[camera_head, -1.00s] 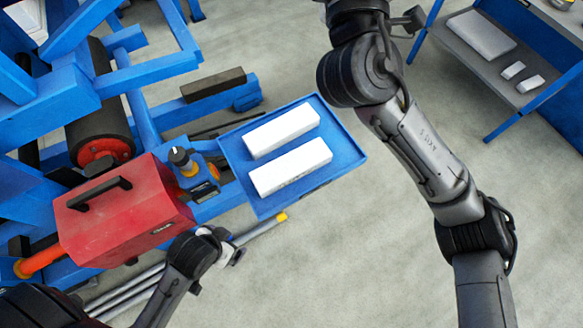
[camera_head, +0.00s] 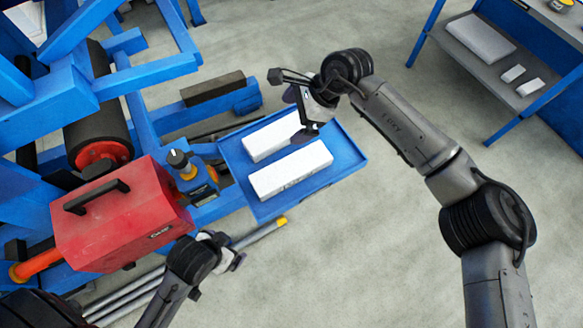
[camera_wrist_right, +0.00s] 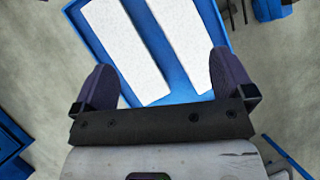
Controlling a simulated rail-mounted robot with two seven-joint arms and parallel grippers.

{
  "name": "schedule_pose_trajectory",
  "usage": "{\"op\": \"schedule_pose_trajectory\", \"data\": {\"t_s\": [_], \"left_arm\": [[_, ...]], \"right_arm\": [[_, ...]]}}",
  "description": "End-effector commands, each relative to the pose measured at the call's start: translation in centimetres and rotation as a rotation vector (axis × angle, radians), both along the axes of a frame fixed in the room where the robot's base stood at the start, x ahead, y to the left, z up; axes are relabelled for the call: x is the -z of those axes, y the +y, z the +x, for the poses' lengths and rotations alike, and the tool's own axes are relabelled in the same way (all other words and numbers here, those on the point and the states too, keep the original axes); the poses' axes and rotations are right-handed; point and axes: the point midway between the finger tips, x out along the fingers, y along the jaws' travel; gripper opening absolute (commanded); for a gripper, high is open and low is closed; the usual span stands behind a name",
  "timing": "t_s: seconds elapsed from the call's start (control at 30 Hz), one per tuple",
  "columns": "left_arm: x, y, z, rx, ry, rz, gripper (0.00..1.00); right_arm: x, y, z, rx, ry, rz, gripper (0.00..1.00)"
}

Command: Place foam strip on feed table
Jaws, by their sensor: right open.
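Two white foam strips lie side by side in a blue tray (camera_head: 345,158), the far strip (camera_head: 268,136) and the near strip (camera_head: 290,170). My right gripper (camera_head: 307,130) is over the tray by the right end of the far strip and hides part of that end.
A red box with a black handle (camera_head: 122,215) and a blue device with a dark knob (camera_head: 185,168) stand left of the tray. A blue frame with a black roller (camera_head: 97,110) fills the upper left. A shelf (camera_head: 490,60) stands upper right. Grey floor is open at lower right.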

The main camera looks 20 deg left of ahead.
Motion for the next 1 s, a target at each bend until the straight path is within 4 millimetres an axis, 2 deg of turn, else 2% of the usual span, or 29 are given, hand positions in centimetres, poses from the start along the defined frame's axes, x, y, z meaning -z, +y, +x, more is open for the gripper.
{"op": "schedule_pose_trajectory", "data": {"t_s": [0.1, 0.3, 0.37, 0.8, 1.0], "left_arm": [[0.0, 0.0, 0.0, 0.0, 0.0, 0.0, 0.97], [0.0, 0.0, 0.0, 0.0, 0.0, 0.0, 0.97], [0.1, 0.0, 0.0, 0.0, 0.0, 0.0, 0.97], [1.0, 0.0, 0.0, 0.0, 0.0, 0.0, 0.97], [1.1, 0.0, 0.0, 0.0, 0.0, 0.0, 0.97]], "right_arm": [[1.0, -2.3, -0.5, -0.138, -0.019, -0.119, 1.0], [1.6, -4.3, -1.3, -0.308, -0.029, -0.202, 1.0], [2.1, -4.3, -1.5, -0.329, -0.032, -0.205, 1.0], [8.3, -2.8, -3.6, -0.34, -0.034, -0.203, 1.0], [9.3, -2.5, -4.0, -0.34, -0.035, -0.203, 1.0]]}}
